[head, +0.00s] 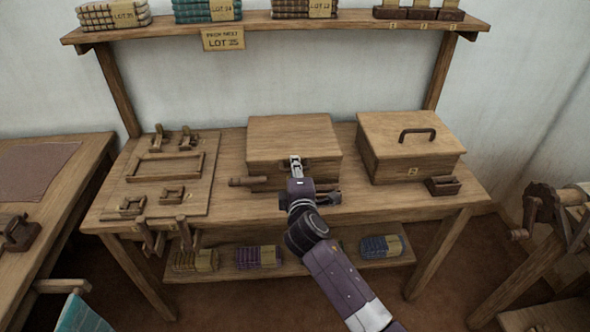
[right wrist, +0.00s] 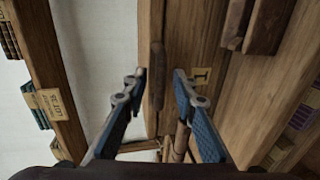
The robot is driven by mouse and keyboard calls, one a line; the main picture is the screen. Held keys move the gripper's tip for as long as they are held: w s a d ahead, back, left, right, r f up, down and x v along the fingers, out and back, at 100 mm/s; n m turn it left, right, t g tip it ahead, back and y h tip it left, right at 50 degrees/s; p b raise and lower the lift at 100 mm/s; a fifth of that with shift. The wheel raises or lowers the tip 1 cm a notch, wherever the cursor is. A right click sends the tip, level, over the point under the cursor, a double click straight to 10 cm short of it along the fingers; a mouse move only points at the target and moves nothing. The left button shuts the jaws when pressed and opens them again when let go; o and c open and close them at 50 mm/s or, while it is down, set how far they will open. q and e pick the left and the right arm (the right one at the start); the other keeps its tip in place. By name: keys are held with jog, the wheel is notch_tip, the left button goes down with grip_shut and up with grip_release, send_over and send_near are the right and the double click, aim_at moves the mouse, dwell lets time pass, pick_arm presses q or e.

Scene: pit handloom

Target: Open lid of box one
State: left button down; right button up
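Box one (head: 265,140) is a wooden box in the middle of the workbench, with its lid down. In the right wrist view its tag (right wrist: 202,77) reads 1. A dark wooden bar (right wrist: 157,75), apparently a grip at the lid's edge, shows between my fingers. My right gripper (head: 296,164) is at the box's front edge, and its arm hides part of the front. In the right wrist view the right gripper (right wrist: 160,74) is open, its fingers on either side of the bar, with no clear contact. My left gripper is not in view.
A second lidded box (head: 385,130) with a dark handle stands on the right. A board with wooden fittings (head: 150,192) lies on the left. A shelf (head: 270,22) with fabric stacks is above. A small wooden block (head: 443,186) sits at the bench's right front.

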jog(key=shift+w, duration=0.15)
jog(key=shift+c, duration=0.6)
grip_shut()
